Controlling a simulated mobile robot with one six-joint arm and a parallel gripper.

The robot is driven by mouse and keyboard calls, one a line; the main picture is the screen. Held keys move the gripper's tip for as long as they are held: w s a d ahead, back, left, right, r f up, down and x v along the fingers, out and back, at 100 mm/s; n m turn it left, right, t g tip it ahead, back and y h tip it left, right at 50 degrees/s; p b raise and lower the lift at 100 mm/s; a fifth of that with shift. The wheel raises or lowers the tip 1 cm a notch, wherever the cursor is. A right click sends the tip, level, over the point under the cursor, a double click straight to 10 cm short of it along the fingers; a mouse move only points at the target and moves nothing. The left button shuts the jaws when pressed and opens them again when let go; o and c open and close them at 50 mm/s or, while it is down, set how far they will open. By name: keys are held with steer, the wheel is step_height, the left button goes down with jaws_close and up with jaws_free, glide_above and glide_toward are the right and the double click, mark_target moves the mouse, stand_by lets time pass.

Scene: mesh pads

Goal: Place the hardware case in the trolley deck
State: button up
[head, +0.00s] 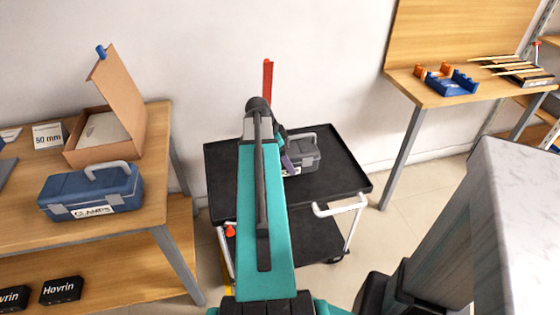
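My gripper (288,160) is mostly hidden behind my arm, at the left side of the grey case. Whether its fingers are open, or touch the case, cannot be seen.
A blue case labelled CLAMPS (92,192) and an open cardboard box (104,138) stand on the left bench (150,200). A right bench (412,97) holds a blue tray (452,83). A pale-topped block (520,180) stands at front right. The deck's right part is clear.

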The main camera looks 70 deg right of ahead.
steer(key=shift+s+d+f+p, duration=0.1)
steer(key=shift+s+d, duration=0.2)
steer(key=shift+d, duration=0.95)
steer(key=shift+s+d+f+p, duration=0.1)
steer(key=shift+s+d, duration=0.15)
steer(key=shift+d, duration=1)
steer(key=shift+s+d+f+p, duration=0.1)
steer(key=shift+s+d, duration=0.2)
steer(key=shift+d, duration=0.95)
steer(key=shift+f, duration=0.1)
steer(key=shift+f, duration=1.6)
steer(key=shift+f, duration=0.15)
steer(key=o, duration=2)
steer(key=shift+a, duration=0.1)
steer(key=shift+v, duration=6.1)
